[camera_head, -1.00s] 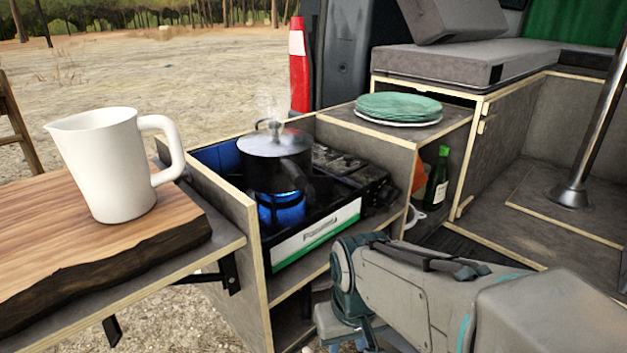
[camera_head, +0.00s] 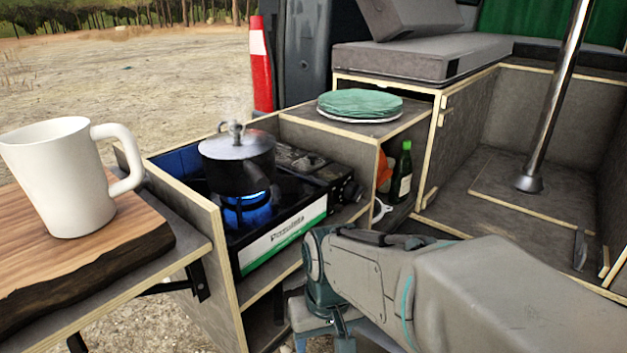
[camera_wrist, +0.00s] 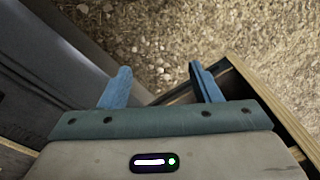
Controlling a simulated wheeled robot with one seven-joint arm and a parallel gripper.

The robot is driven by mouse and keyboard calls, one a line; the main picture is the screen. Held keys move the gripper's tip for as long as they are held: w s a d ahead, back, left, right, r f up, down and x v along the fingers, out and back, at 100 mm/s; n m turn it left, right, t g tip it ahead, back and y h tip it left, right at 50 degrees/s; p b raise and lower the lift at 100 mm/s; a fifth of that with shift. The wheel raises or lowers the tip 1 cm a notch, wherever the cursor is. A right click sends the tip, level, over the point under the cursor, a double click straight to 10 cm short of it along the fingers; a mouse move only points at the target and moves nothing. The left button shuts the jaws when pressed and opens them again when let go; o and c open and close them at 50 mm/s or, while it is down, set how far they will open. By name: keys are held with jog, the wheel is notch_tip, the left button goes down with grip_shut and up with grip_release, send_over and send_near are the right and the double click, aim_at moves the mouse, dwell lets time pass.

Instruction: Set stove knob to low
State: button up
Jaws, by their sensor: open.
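The camping stove (camera_head: 285,235) sits in a wooden box with a dark blue lid behind it. A black pot (camera_head: 238,172) with a steel lid stands on its burner over a blue flame (camera_head: 246,210). A dark knob (camera_head: 350,194) shows at the stove's right front end; its setting cannot be read. My gripper (camera_wrist: 162,82) is open and empty in the wrist view, with two blue fingers apart above gravel, beside a wooden edge. In the head view my arm reaches in low in front of the stove box, and the fingertips cannot be made out there.
Green plates (camera_head: 360,103) are stacked on the cabinet right of the stove. A green bottle (camera_head: 402,175) stands in the niche below. A metal post (camera_head: 553,100) rises at the right.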

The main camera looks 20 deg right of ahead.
jog(key=r+m+g+y+p, duration=0.1)
jog(key=m+g+y+p, duration=0.1)
jog(key=m, duration=0.1)
jog(key=m+t+y+p, duration=0.7)
jog(key=m+t+p, duration=0.6)
jog(key=m+t, duration=0.55)
send_near(361, 194)
jog(key=shift+m+g, duration=0.75)
jog(key=x, duration=0.5)
jog(key=r+x, duration=0.1)
jog(key=x, duration=0.2)
jog(key=shift+d+r, duration=0.1)
jog(key=shift+r, duration=0.05)
jog(key=c, duration=1)
